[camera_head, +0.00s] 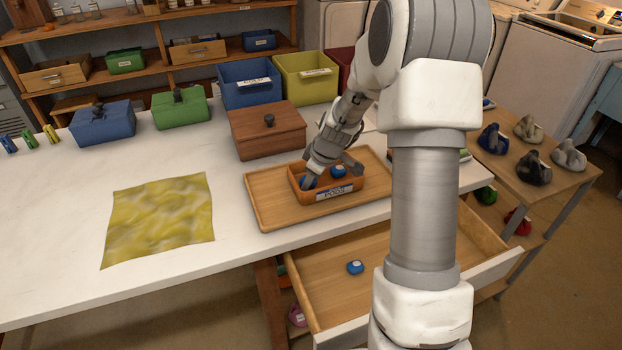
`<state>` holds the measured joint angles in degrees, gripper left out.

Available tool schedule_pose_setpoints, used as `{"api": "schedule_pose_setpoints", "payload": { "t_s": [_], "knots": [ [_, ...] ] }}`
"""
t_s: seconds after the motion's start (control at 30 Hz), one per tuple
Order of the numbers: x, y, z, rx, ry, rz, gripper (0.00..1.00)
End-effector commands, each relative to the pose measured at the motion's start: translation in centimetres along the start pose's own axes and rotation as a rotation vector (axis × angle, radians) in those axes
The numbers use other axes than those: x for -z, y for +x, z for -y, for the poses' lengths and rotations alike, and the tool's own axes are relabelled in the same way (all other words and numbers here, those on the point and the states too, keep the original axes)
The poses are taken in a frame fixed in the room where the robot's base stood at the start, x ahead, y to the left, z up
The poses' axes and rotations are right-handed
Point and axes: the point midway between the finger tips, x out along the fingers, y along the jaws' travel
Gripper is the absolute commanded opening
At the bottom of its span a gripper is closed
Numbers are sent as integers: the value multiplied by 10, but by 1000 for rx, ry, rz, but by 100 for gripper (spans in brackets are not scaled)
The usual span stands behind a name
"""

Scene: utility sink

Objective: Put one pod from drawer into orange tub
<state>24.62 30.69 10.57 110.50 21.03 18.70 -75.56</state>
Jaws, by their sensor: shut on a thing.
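The orange tub (341,188), labelled PODS, stands on a wooden tray on the white table. My gripper (331,173) reaches down into the tub and is shut on a blue pod. Two blue pods show in the tub, one by the right finger (338,171) and one partly hidden by the left finger (308,183). Which of them is held is hard to tell. The open drawer (328,297) under the table holds another blue pod (355,267). My arm hides part of the drawer.
The wooden tray (268,208) surrounds the tub. A brown lidded box (265,138) stands behind it. A yellow cloth (160,218) lies on the table to the left. Blue (102,123) and green (180,107) boxes stand farther back. The table's front left is clear.

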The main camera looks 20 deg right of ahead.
Motion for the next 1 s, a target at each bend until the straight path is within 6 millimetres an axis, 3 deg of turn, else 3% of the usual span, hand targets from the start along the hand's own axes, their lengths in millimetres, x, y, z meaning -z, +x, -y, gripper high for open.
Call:
{"api": "schedule_pose_setpoints", "payload": {
  "t_s": [0.57, 0.6, 0.7, 0.73, 1.0],
  "knots": [
    [-8, 14, 4, 5, 0, 6, 0],
    [-8, 14, 4, 6, 0, 6, 50],
    [-9, 14, 5, 8, 0, 7, 68],
    [-9, 14, 5, 8, 0, 8, 73],
    [-8, 14, 6, 12, -2, 8, 73]
  ]
}}
